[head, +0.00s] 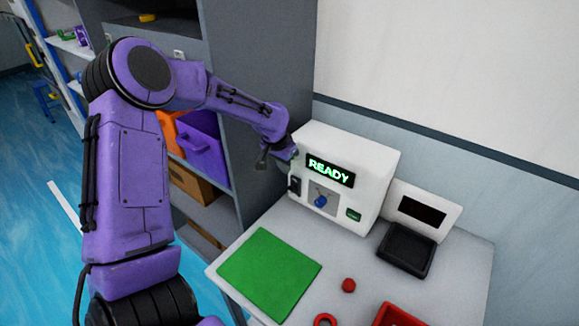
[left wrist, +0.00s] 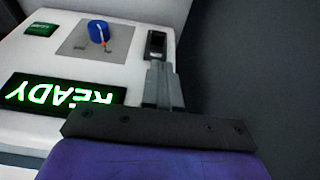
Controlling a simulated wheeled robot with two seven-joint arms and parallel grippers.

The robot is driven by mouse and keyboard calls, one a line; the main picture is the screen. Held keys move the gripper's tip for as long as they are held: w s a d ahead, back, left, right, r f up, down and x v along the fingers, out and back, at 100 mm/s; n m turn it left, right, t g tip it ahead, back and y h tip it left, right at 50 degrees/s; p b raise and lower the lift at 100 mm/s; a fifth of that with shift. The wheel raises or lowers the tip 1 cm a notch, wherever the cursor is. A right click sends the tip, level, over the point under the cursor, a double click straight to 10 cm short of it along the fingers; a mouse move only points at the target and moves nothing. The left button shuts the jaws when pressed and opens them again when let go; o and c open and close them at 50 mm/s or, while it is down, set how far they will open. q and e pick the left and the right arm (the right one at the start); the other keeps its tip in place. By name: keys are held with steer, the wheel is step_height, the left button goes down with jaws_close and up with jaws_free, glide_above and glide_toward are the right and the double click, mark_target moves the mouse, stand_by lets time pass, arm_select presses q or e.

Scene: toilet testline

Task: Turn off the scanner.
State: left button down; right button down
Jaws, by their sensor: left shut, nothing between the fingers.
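The white scanner (head: 352,145) stands at the back of the table. Its dark display (head: 330,171) reads READY in green. Its front has a black rocker switch (head: 294,186) at the left, a blue knob (head: 320,201) and a green button (head: 353,215). My left gripper (head: 292,156) is at the scanner's upper left front edge, above the switch. In the left wrist view the picture is upside down; my closed, empty fingers (left wrist: 163,85) point toward the black switch (left wrist: 156,45), with the blue knob (left wrist: 98,31) beside it. Contact cannot be told. My right gripper is out of view.
A green mat (head: 270,272) lies on the table in front of the scanner. A white device with a black tray (head: 406,248) stands right of it. A grey shelf (head: 250,60) stands behind my left arm.

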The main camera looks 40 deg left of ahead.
mark_target(288, 187)
arm_select(q)
steer(key=p+x, duration=0.1)
steer(key=x, duration=0.5)
steer(key=shift+s+a+f, duration=0.1)
steer(key=shift+s+f, duration=0.05)
steer(key=shift+s, duration=0.05)
steer(key=shift+x, duration=0.75)
steer(key=shift+w, duration=0.1)
